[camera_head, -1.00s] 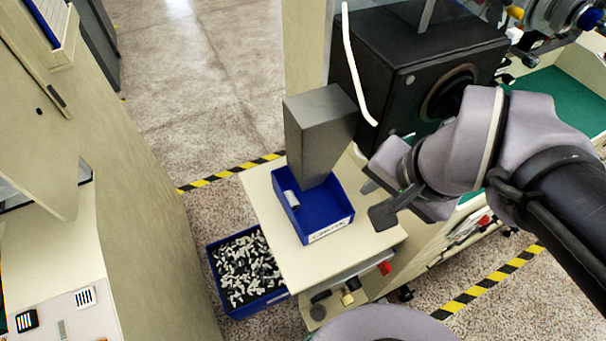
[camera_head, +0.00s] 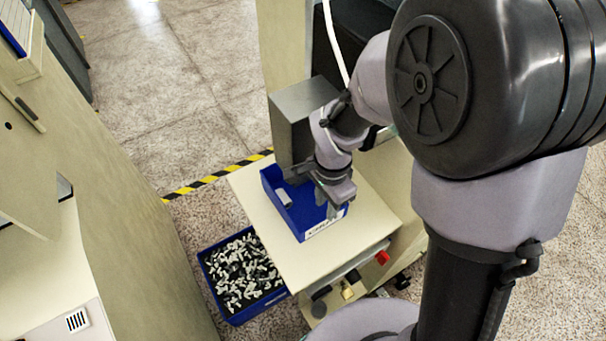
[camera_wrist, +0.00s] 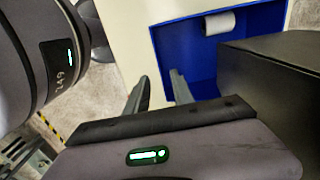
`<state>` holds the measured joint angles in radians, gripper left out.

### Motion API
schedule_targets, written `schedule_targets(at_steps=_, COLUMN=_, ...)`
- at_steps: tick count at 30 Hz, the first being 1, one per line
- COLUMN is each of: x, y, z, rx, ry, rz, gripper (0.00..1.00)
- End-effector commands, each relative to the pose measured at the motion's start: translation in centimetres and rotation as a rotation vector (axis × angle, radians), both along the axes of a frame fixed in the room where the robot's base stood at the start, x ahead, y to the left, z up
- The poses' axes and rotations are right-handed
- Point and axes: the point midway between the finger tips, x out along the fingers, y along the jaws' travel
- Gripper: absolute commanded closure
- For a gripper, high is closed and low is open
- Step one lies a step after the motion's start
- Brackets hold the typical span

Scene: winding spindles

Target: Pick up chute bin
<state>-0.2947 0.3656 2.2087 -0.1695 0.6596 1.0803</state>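The chute bin is a blue open box (camera_head: 283,212) on the cream table, below the grey chute. It has a white label on its front wall and a small white cylinder (camera_head: 284,197) inside. My gripper (camera_head: 333,212) is at the bin's front right part and hides some of it. In the wrist view the gripper (camera_wrist: 160,88) is open, with one finger over the table and the other over the blue bin (camera_wrist: 185,50), so the fingers lie either side of a bin wall. I cannot tell whether they touch it. The white cylinder (camera_wrist: 219,22) lies farther in.
The grey chute (camera_head: 293,125) stands over the bin's back and shows as a dark block (camera_wrist: 275,75) close right of the fingers. A blue crate of small white and dark parts (camera_head: 240,318) stands on the floor left of the table (camera_head: 262,225).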

Motion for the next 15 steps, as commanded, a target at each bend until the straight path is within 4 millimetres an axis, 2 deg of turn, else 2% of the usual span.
schedule_targets(at_steps=1, x=-0.1, y=0.0, z=-1.5, rx=-0.001, ry=0.003, rz=0.001, gripper=0.71)
schedule_targets(at_steps=8, x=0.0, y=0.0, z=-3.7, rx=0.0, ry=0.0, rz=0.001, gripper=0.71)
schedule_targets(at_steps=15, x=0.0, y=-0.1, z=-8.1, rx=0.0, ry=0.0, rz=0.001, gripper=0.71)
